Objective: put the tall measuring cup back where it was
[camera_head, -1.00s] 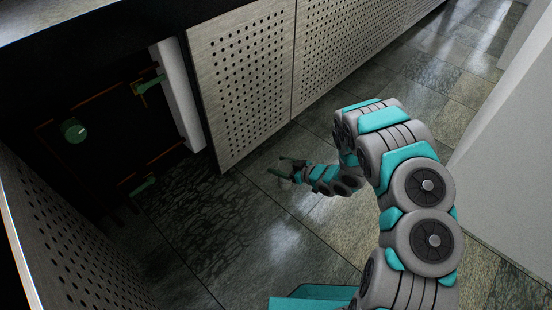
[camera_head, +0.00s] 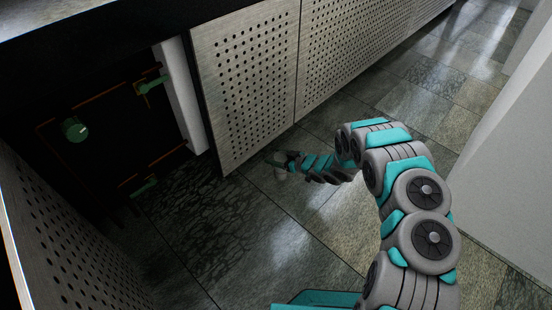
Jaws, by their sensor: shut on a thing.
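My gripper (camera_head: 278,160) is low over the floor, in front of the perforated panel's lower edge. It is shut on a small pale thing (camera_head: 280,174), of which only a bit shows below the fingers. This may be the tall measuring cup, but it is too small and too covered by the gripper to be sure. No other measuring cup can be made out in the view.
A dark recess with a black door or safe (camera_head: 100,135) and green fittings (camera_head: 76,130) is at the left. Perforated metal panels (camera_head: 245,85) run along the back. A white wall (camera_head: 500,160) stands at the right. The tiled floor (camera_head: 250,240) between is clear.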

